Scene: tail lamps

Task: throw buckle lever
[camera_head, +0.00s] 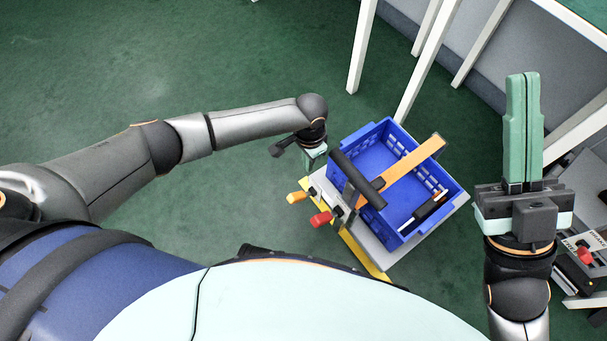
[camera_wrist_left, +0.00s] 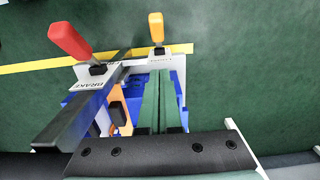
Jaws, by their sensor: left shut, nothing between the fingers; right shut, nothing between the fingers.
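A lever with an orange-yellow handle (camera_head: 297,197) stands at the left end of a grey cart plate beside a blue crate. It also shows upright in the left wrist view (camera_wrist_left: 156,28), with a small label at its base that I cannot read surely. A red-handled lever (camera_head: 321,218) stands beside it; its label in the left wrist view reads BRAKE (camera_wrist_left: 88,85). My left gripper (camera_head: 314,158) is shut and empty, a little beyond the orange lever; in the left wrist view its fingertips (camera_wrist_left: 160,76) point toward that lever's base. My right gripper (camera_head: 522,78) is shut, empty and raised at the right.
The blue crate (camera_head: 452,183) holds a dark tool (camera_head: 430,207). An orange bar (camera_head: 412,160) and a thick dark bar (camera_head: 358,178) cross over it. A yellow strip (camera_head: 362,254) edges the plate. White table legs (camera_head: 362,45) stand behind. Another red lever (camera_head: 585,256) is at far right. Green floor is clear at left.

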